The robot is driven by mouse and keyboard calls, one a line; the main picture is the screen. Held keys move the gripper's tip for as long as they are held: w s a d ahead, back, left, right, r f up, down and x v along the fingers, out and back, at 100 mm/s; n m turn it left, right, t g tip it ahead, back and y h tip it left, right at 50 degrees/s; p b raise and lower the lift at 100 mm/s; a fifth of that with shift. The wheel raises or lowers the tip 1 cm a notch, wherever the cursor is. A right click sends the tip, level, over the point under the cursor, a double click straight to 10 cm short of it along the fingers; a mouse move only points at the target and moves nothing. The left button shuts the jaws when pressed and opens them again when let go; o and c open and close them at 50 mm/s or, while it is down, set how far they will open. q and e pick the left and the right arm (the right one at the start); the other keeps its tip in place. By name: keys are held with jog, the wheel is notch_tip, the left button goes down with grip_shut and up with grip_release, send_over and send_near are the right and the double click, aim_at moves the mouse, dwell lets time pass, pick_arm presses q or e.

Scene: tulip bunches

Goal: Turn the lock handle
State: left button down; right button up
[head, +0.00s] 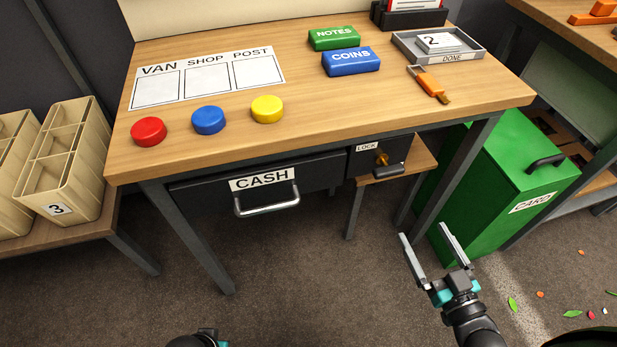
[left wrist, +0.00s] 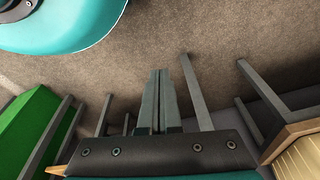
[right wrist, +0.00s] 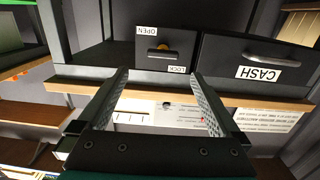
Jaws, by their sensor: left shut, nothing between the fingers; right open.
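The lock handle (head: 390,170) is a dark bar with a brass part behind it, on the black lock box (head: 362,166) under the table's right front. In the right wrist view the handle (right wrist: 160,53) appears upside down, between labels reading OPEN and LOCK. My right gripper (head: 424,232) is open and empty, below and in front of the lock, its fingers (right wrist: 158,75) apart and not touching the handle. My left gripper (left wrist: 158,72) is shut with nothing between its fingers, low over the floor; the head view shows only part of its wrist.
The CASH drawer (head: 235,187) with a silver handle is left of the lock. A green CARD bin (head: 515,185) stands right of the table. The wooden table (head: 330,100) overhangs the lock. A small wooden shelf (head: 420,155) is beside the lock. Open floor lies in front.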

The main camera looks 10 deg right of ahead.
jog(key=r, duration=0.1)
jog(key=b, duration=0.4)
send_near(391, 176)
jog(key=shift+t, duration=0.3)
jog(key=w, duration=0.7)
jog(key=shift+w+a+f, duration=0.2)
jog(key=shift+a, duration=0.05)
pick_arm(q)
jog(key=w+r+t+b, duration=0.1)
jog(key=w+r, duration=0.2)
jog(key=r, duration=0.6)
jog(key=shift+w+r+t, duration=0.3)
jog(key=shift+w+r, duration=0.05)
jog(key=shift+w, duration=0.05)
pick_arm(e)
jog(key=shift+w+a, duration=0.1)
jog(key=shift+w, duration=0.9)
jog(key=c, duration=1)
